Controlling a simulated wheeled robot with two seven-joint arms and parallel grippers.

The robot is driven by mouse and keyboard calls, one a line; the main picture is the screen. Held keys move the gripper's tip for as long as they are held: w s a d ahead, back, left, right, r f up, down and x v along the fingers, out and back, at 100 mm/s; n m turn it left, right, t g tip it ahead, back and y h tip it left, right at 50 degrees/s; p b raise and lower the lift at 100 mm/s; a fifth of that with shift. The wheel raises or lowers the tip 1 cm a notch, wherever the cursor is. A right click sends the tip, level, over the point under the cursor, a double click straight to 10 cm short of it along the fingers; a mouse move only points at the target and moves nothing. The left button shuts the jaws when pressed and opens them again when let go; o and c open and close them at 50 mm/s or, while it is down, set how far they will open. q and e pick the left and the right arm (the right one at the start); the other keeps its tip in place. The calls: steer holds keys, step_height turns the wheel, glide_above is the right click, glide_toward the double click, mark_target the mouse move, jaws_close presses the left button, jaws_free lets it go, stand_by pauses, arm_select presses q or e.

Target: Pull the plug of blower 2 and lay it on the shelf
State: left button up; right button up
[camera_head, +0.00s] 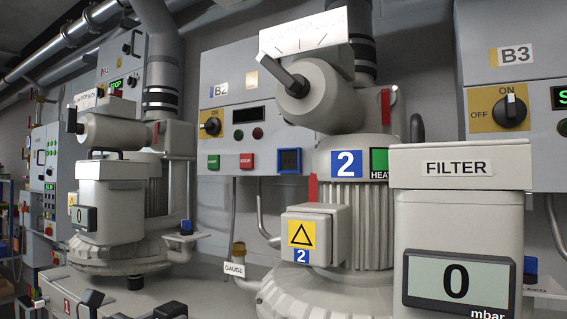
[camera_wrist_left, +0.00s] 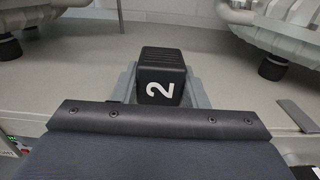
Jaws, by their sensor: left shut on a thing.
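The black plug (camera_wrist_left: 161,77) with a white 2 on it shows in the left wrist view. My left gripper (camera_wrist_left: 160,90) is shut on it, with a grey finger on each side. Behind the plug is a pale flat surface; whether the plug touches it I cannot tell. In the head view, blower 2 (camera_head: 362,228) stands right of centre with a blue 2 sign. The B2 panel (camera_head: 228,98) behind it carries a blue-framed socket (camera_head: 289,160) with no plug visible in it. My left gripper cannot be made out clearly in the head view. My right gripper is not in view.
Blower 1 (camera_head: 112,195) stands at the left. A filter box (camera_head: 455,215) with a gauge display blocks the right foreground. In the left wrist view, blower feet (camera_wrist_left: 272,66) stand on the pale surface (camera_wrist_left: 70,55), with bare room around the plug.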

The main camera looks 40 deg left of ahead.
arm_select(q)
steer(key=shift+f+b, duration=0.55)
steer(key=shift+f, duration=0.1)
stand_by(0.5)
steer(key=o, duration=1.3)
steer(key=s, duration=0.5)
steer(key=s+d+p, duration=0.1)
steer(key=s, duration=0.4)
steer(key=s+p, duration=0.1)
steer(key=s, duration=0.4)
steer(key=shift+s+d, duration=0.35)
steer(key=shift+d, duration=0.05)
